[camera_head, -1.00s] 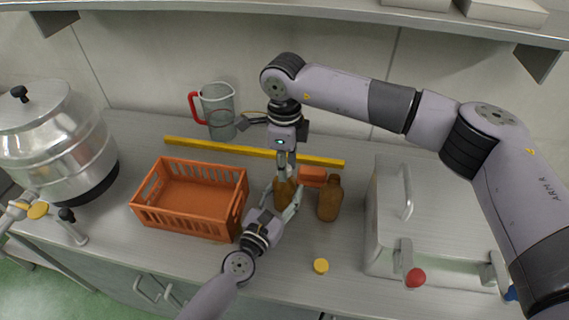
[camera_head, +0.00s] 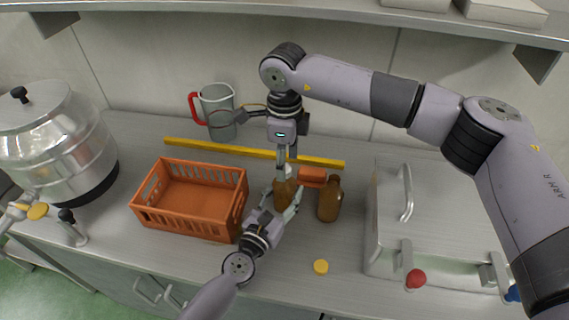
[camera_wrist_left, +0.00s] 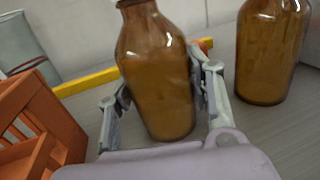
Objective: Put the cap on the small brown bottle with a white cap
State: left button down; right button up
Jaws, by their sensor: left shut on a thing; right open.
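A brown bottle (camera_head: 284,195) stands upright on the counter, left of a second brown bottle. My left gripper (camera_head: 285,200) is shut around its body; the bottle also fills the middle of the left wrist view (camera_wrist_left: 160,80). A small white piece, apparently the white cap (camera_head: 288,171), shows at the bottle's top. Whether it is seated cannot be told, as the fingers partly cover it and the wrist view cuts off the top. My right gripper (camera_head: 287,166) points down from above, open, its fingers around or just beside the bottle's top.
The second brown bottle (camera_head: 329,200) stands close by on the right, with an orange block (camera_head: 312,176) behind. A yellow cap (camera_head: 320,267) lies in front. An orange crate (camera_head: 190,226) is left. A yellow bar (camera_head: 220,148) and a jug (camera_head: 218,112) are behind; a metal box (camera_head: 386,220) is right.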

notch_tip(320, 180, up, 10)
dwell(0.3)
jog(key=shift+r, duration=0.1)
pick_arm(q)
jog(key=c, duration=0.7)
grip_release()
jog(key=shift+s, duration=0.15)
jog(key=v, duration=1.1)
jog(key=shift+s+a, duration=0.2)
jog(key=shift+s, duration=0.15)
jog(key=shift+s+f, duration=0.1)
